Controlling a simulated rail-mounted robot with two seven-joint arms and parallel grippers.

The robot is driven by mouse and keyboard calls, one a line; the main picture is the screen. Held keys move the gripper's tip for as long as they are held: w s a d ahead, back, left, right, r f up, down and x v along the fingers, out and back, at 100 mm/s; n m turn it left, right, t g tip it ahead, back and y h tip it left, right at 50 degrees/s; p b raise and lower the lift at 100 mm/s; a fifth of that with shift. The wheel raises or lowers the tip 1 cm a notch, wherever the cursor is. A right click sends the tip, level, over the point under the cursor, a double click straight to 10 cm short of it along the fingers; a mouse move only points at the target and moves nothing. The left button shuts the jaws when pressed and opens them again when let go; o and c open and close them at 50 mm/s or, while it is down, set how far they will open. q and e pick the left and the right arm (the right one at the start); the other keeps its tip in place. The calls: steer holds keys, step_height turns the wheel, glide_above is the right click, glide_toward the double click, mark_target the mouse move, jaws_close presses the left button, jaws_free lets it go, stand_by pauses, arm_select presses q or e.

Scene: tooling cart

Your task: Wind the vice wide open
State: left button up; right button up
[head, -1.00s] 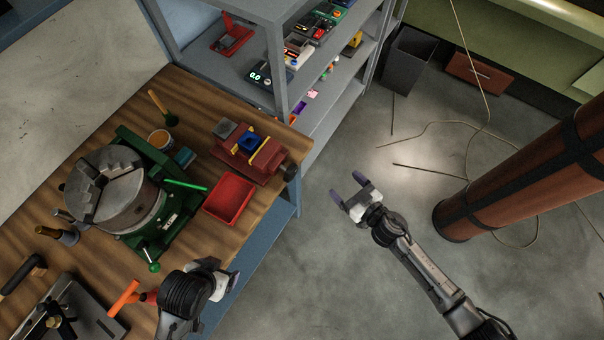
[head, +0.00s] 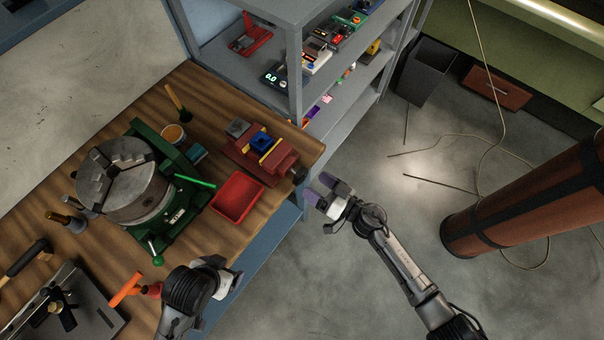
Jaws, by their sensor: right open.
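The red vice (head: 285,158) sits near the right edge of the wooden bench. A blue block (head: 260,141) sits between its yellow-faced jaws. A dark round screw end (head: 299,174) sticks out at its right, toward the bench edge; I cannot make out a handle bar. My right gripper (head: 322,190) is open and empty, just right of and below the screw end, apart from it as far as I can see. My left gripper (head: 232,277) is over the front edge of the bench, well below the vice; its fingers are too unclear to judge.
An empty-looking red tray (head: 237,197) lies just below the vice. A green-based chuck (head: 135,185) with a green lever stands to the left. An orange-handled tool (head: 126,289) lies near my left gripper. The grey shelf unit (head: 300,75) rises behind the vice.

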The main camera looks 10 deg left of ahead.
mark_target(304, 177)
steer(key=shift+b+x, duration=0.35)
steer(key=shift+x, duration=2.45)
steer(key=c, duration=0.9)
steer(key=shift+r+n, duration=0.1)
steer(key=shift+n, duration=0.2)
